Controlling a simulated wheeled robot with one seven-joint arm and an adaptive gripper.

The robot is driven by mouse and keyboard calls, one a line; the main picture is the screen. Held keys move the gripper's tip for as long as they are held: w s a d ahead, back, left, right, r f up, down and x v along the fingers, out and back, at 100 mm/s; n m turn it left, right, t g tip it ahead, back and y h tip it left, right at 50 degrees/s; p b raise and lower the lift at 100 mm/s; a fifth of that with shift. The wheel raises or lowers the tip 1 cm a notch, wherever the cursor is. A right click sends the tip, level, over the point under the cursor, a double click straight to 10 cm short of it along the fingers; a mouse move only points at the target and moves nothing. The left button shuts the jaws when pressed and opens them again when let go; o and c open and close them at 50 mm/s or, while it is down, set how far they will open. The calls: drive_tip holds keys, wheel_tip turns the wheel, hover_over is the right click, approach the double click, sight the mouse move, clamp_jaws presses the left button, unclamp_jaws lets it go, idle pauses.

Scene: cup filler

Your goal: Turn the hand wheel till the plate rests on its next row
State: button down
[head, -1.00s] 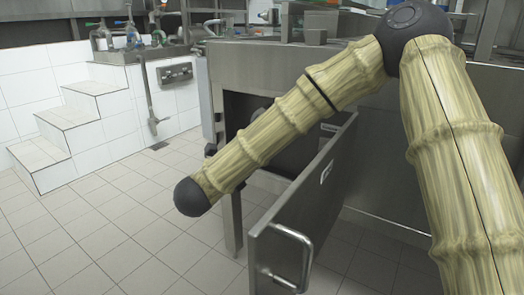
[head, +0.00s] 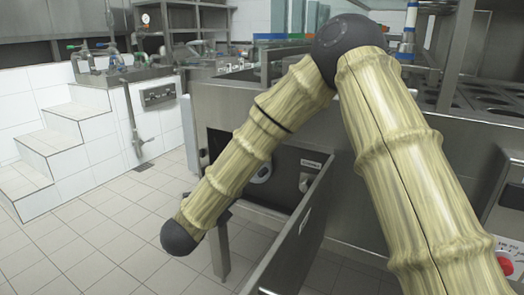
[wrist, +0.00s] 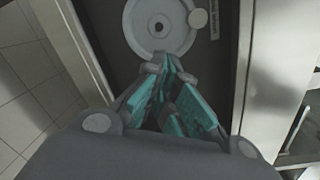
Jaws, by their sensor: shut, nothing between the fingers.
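The hand wheel (wrist: 160,42) is a pale grey disc with a dark centre and a round light knob (wrist: 198,18) at its right side. It is at the top of the wrist view, against a dark panel. In the head view a small part of the wheel (head: 262,173) shows inside the open cabinet, beside my arm. My gripper (wrist: 172,68) has teal finger pads. It is shut and empty, with its tips just below the wheel's lower rim in the picture; I cannot tell whether they touch it. In the head view my arm hides the gripper. I cannot make out the plate.
The cabinet's open door (head: 290,240) stands out to the right of my forearm. A steel top with dark round openings (head: 490,100) is at the right, above a red button (head: 505,264). White tiled steps (head: 55,140) are at the left. The tiled floor between is clear.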

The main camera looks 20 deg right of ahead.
drive_tip(key=s+d+r+n+g+y+p, duration=0.15)
drive_tip(key=r+n+p, duration=0.35)
drive_tip(key=n+p, duration=0.65)
drive_tip(key=d+r+n+p, duration=0.4)
drive_tip(key=n+p, duration=0.5)
drive_tip(key=p, duration=0.6)
drive_tip(key=w+d+f, duration=0.5)
drive_tip(key=w, duration=0.2)
drive_tip(key=shift+w+f, duration=0.25)
drive_tip(key=shift+f, duration=0.1)
